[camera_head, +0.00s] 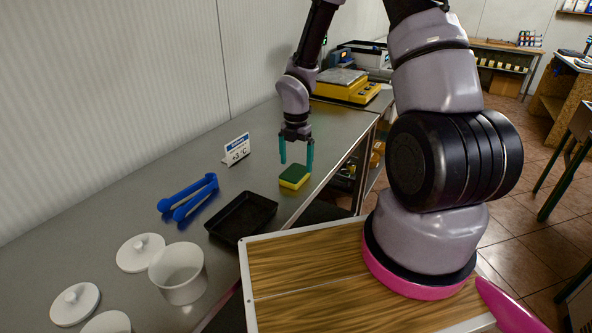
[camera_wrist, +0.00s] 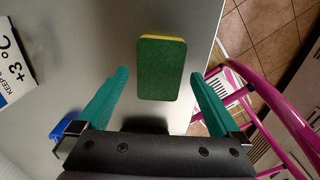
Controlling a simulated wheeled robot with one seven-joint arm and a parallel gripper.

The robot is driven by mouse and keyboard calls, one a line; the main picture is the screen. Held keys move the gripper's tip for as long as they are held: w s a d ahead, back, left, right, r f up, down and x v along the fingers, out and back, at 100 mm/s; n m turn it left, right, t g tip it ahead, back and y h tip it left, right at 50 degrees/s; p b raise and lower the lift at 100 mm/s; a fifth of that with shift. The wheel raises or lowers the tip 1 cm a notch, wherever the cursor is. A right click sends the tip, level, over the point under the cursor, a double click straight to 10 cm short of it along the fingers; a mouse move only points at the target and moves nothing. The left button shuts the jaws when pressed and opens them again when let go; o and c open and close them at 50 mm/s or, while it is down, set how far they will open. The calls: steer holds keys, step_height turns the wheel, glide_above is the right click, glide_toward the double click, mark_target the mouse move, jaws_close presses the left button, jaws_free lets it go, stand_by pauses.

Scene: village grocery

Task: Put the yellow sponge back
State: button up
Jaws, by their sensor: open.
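The yellow sponge (camera_head: 294,177) has a green scouring top and lies flat on the metal counter near its front edge. In the wrist view the sponge (camera_wrist: 161,68) shows its green face, with a yellow strip along the far edge. My gripper (camera_head: 297,167) is open with its teal fingers pointing down, just above and behind the sponge. In the wrist view the sponge lies ahead, between the lines of the two fingers (camera_wrist: 158,95), and no contact shows. A black tray (camera_head: 243,216) sits on the counter, nearer the camera than the sponge.
Blue tongs (camera_head: 188,196) and a +3 °C sign (camera_head: 236,149) lie and stand left of the sponge. A white pot (camera_head: 178,273) and white lids (camera_head: 140,252) are at the near left. A yellow scale (camera_head: 346,86) stands behind. The counter around the sponge is clear.

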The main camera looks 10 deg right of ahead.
step_height(320, 180, up, 8)
step_height(320, 180, up, 8)
steer(key=m+t, duration=0.1)
steer(key=m, duration=0.5)
glide_above(296, 171)
steer(key=s+d, duration=0.1)
steer(key=d, duration=0.2)
steer(key=s+d+r+m+t, duration=0.2)
steer(key=s+r+m, duration=0.2)
steer(key=r+m, duration=0.5)
steer(key=s+r+m+t+y, duration=0.2)
steer(key=s+r+m+t, duration=0.2)
steer(key=s+r+m, duration=1)
steer(key=shift+s+d+r+m, duration=0.15)
steer(key=shift+d+r+m, duration=0.1)
steer(key=shift+m, duration=0.85)
